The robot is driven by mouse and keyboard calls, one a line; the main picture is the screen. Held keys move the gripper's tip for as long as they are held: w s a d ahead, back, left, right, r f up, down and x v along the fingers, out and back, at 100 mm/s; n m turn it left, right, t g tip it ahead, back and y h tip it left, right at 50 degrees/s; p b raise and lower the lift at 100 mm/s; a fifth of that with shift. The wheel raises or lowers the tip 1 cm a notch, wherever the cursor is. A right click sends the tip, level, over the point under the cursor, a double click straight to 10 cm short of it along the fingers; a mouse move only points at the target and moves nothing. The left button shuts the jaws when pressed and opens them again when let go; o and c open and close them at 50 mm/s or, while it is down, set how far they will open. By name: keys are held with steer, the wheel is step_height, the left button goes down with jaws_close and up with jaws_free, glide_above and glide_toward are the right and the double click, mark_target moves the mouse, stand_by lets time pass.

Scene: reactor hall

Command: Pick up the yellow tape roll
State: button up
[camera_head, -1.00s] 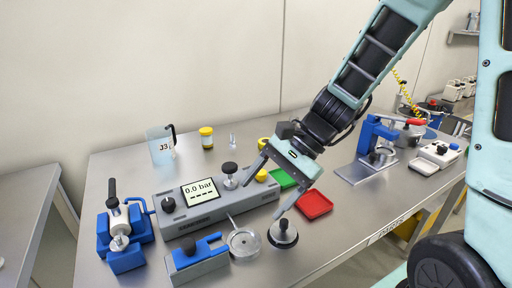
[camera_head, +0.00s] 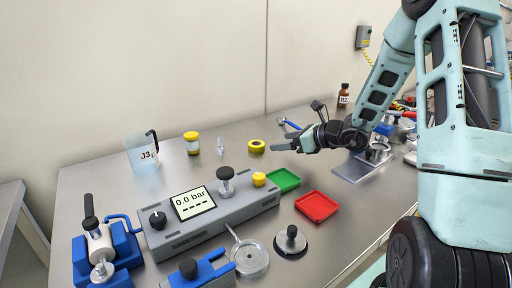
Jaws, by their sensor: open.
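The yellow tape roll (camera_head: 257,146) lies flat on the bench behind the green tray, with a dark hole in its middle. My gripper (camera_head: 283,135) is just to the right of the roll, its fingers pointing left toward it. The jaws are open, with nothing seen between them. The gripper looks apart from the roll, though the exact gap in depth is hard to judge.
A green tray (camera_head: 284,181) and a red tray (camera_head: 317,206) lie in front. The grey pressure console (camera_head: 208,215) stands front left. A small clear vial (camera_head: 220,147), a yellow-capped jar (camera_head: 192,144) and a jug (camera_head: 141,155) stand left of the roll.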

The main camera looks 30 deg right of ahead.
mark_target(259, 144)
steer(key=x, duration=0.4)
steer(key=shift+w+a+f, duration=0.1)
steer(key=shift+w, duration=0.15)
steer(key=shift+a+p+x, duration=0.1)
steer(key=shift+p+x, duration=0.15)
steer(key=shift+x, duration=1.05)
steer(key=shift+a+p+x, duration=0.15)
steer(key=shift+p+x, duration=0.1)
steer(key=shift+x, duration=1.1)
steer(key=shift+s, duration=0.15)
steer(key=c, duration=1)
